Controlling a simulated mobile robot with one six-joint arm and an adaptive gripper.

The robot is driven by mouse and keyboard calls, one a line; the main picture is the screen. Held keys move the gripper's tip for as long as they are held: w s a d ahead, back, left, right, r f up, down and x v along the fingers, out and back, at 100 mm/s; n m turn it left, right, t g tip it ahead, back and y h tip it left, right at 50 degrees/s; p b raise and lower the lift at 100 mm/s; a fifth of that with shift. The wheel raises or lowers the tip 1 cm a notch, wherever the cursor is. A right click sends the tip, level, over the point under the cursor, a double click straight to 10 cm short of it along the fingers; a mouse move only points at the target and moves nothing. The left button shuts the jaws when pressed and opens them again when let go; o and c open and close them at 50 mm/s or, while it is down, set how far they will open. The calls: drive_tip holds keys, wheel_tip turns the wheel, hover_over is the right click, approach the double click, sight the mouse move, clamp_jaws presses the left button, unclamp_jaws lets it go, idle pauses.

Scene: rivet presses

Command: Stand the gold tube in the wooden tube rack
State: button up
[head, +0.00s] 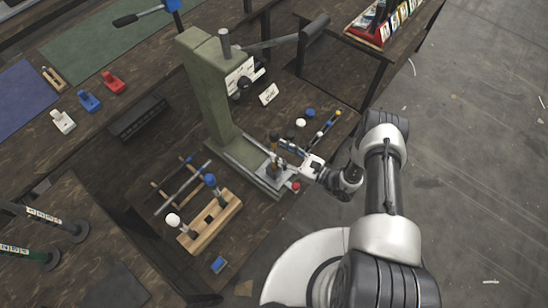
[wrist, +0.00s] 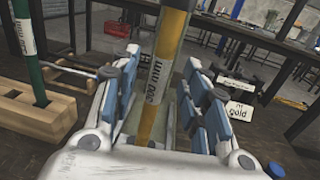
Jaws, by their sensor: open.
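The gold tube (wrist: 163,62) stands nearly upright between my gripper's fingers in the wrist view, with a white printed band on it. In the head view the gold tube (head: 274,141) shows small at the foot of the green press. My gripper (head: 287,150) is open, its blue-padded fingers (wrist: 158,100) on either side of the tube with gaps showing. The tube's lower end is hidden. The wooden tube rack (head: 220,219) is at the lower left of the press, with a blue-topped and a white-topped tube in it. The rack (wrist: 35,120) also shows with a green tube (wrist: 30,55).
The green press (head: 215,100) with its long lever stands behind my gripper. A "gold" card (wrist: 239,111) stands right of my gripper. Several caps (head: 301,122) and a tube lie right of the press.

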sight(274, 148)
drive_tip(key=x, duration=0.3)
drive_tip(key=shift+w+a, duration=0.15)
clamp_jaws()
idle(0.4)
